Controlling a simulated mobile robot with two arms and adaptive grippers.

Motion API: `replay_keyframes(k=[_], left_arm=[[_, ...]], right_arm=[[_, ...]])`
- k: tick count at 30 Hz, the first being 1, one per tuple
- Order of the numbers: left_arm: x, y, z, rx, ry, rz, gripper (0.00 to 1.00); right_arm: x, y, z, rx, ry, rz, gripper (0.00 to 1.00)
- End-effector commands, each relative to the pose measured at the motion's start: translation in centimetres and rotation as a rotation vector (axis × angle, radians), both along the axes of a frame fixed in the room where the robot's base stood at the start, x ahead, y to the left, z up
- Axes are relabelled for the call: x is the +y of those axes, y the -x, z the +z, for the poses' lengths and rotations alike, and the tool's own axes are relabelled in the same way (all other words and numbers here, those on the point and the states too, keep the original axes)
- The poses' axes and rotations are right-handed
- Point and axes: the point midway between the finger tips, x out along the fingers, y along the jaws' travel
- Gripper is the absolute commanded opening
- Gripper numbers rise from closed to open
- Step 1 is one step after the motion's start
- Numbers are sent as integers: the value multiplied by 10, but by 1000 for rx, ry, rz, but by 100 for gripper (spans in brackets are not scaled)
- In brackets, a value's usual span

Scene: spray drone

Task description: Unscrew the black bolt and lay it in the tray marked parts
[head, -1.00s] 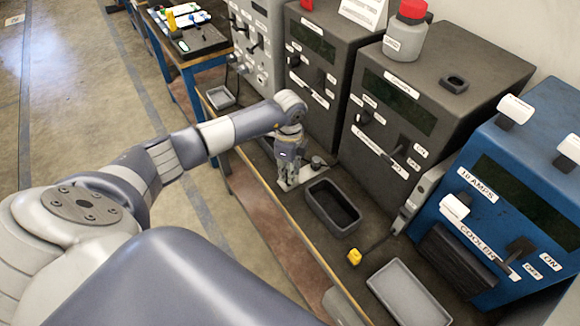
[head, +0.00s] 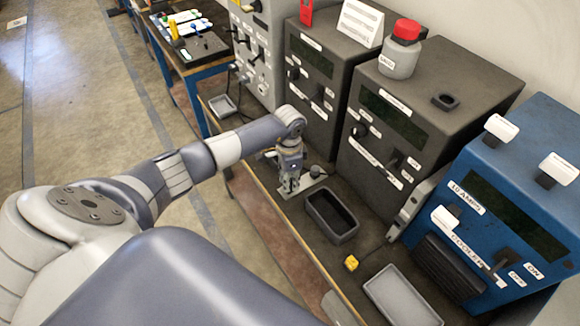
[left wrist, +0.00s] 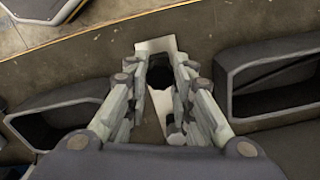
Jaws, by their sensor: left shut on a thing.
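My left gripper (head: 289,187) points down at a pale plate (head: 313,182) on the bench. In the left wrist view its fingers (left wrist: 159,78) are shut around the black bolt (left wrist: 160,70), whose dark round head shows between the fingertips above the pale plate (left wrist: 157,46). In the head view the fingers hide the bolt. I cannot tell whether it is still seated. A dark open tray (head: 333,233) stands just right of the plate, and a grey tray (head: 402,296) lies farther toward the front right. I cannot read a parts label on either. My right gripper is not seen.
A small grey tray (head: 223,105) sits at the far left of the bench. Dark instrument boxes (head: 425,120) and a blue box (head: 500,220) line the back. A red-capped bottle (head: 401,52) stands on one.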

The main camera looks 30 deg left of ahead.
Motion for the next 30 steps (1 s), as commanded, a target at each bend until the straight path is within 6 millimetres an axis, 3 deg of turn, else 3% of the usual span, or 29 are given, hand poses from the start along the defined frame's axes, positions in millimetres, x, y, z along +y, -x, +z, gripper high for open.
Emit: replay_keyframes(k=[5,21,30], left_arm=[[0,0,1,0,0,12,0],[0,0,4,0,1,307,0],[0,-1,6,-4,0,310,0]], right_arm=[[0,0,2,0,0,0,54],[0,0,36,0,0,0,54],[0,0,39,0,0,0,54]])
